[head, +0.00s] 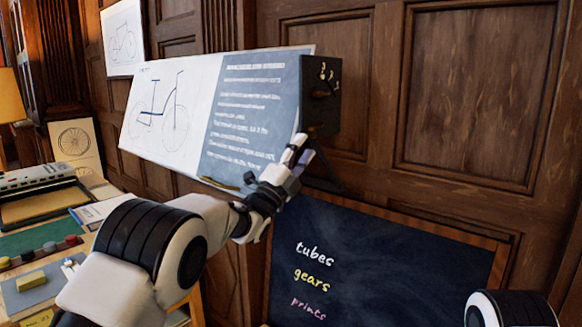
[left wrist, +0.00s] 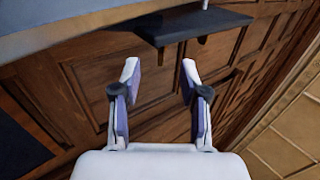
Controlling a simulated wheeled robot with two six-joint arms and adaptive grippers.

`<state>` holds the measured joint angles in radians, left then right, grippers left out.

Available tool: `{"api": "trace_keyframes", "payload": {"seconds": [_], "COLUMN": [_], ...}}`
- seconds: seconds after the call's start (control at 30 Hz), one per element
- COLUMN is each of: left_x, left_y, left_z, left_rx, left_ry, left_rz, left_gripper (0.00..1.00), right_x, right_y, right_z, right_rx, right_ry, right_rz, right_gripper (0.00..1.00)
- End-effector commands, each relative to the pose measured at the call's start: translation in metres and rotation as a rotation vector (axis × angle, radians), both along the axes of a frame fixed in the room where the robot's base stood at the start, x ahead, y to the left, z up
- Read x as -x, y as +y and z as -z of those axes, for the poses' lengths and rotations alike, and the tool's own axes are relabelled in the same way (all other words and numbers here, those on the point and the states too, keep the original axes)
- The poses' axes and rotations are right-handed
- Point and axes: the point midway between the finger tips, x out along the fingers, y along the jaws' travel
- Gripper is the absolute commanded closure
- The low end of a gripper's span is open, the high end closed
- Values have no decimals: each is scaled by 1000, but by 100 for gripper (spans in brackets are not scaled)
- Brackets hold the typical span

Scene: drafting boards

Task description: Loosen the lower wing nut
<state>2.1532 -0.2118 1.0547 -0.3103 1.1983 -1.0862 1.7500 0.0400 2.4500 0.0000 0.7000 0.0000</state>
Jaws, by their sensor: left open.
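A drafting board (head: 150,115) with a bicycle drawing and a dark text panel stands against the wood wall. At its right end is a dark box (head: 335,110) with small brassy fittings on its side face. The lower fitting (head: 321,94) looks like a wing nut, too small to make out clearly. My left gripper (head: 300,153) is below and left of it, in front of the board's lower right corner, apart from the fitting. In the left wrist view the left gripper (left wrist: 160,80) is open, with nothing between its fingers. My right gripper is out of view.
A chalkboard (head: 385,262) with chalk words stands below the board. In the left wrist view a dark plate (left wrist: 195,27) with small pegs under it lies beyond the fingertips. A desk (head: 40,208) with several items is at left. The wall right of the box is bare.

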Motion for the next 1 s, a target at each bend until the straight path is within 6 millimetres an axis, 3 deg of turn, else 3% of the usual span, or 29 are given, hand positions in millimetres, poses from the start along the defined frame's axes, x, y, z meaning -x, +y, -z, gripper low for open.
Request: {"api": "trace_keyframes", "payload": {"seconds": [0.23, 0.53, 0.57, 0.67, 0.77, 0.87, 0.9, 0.97, 1.0], "left_x": [30, 35, 35, 33, 26, 31, 42, 69, 93], "left_y": [23, 26, 26, 30, 47, 80, 95, 118, 133], "left_z": [28, 33, 33, 45, 102, 208, 258, 334, 381], "left_rx": [0, 1, 1, 9, 56, 162, 220, 320, 389], "left_ry": [3, 2, 2, 39, 209, 525, 676, 905, 1051], "left_rz": [-1, 0, 0, -2, -14, -50, -75, -127, -171], "left_gripper": [56, 56, 53, 19, 19, 19, 19, 19, 19], "right_x": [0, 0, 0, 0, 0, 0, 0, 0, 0], "right_y": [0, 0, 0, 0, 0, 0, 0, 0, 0], "right_z": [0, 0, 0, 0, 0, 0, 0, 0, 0], "right_rx": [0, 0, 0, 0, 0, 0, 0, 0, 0], "right_ry": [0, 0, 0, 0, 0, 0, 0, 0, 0], "right_rz": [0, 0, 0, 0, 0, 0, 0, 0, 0], "right_gripper": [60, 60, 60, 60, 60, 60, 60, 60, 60]}}
